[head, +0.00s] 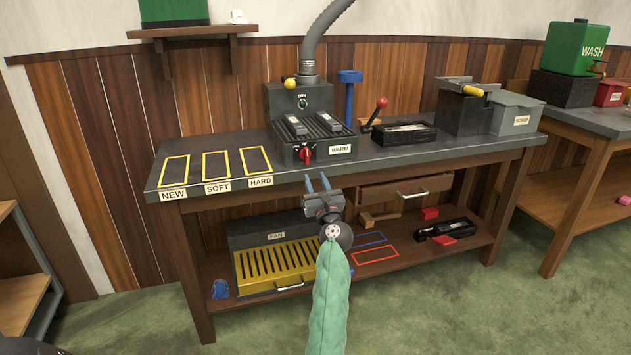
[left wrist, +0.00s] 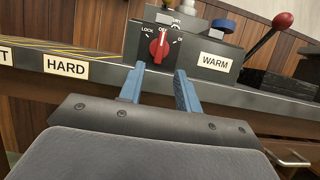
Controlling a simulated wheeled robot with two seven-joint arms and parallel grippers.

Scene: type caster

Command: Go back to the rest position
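My left gripper (head: 317,183) is in front of the workbench, near its front edge and below the warming unit. Its two blue fingers are apart with nothing between them. In the left wrist view the fingers (left wrist: 159,88) also show open and empty, just short of the bench edge. The red knob (left wrist: 159,46) of the warming unit (head: 312,140) is straight beyond them. The left forearm in a green sleeve reaches in from the bottom of the head view. My right gripper is not in either view.
The workbench (head: 230,145) has yellow outlined areas marked NEW, SOFT and HARD. A red-knobbed lever (head: 381,103), a black tray (head: 405,134) and a SCRAP bin (head: 515,115) stand further right. A drawer (head: 405,194) sits slightly open under the top. Green floor (head: 440,310) in front is clear.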

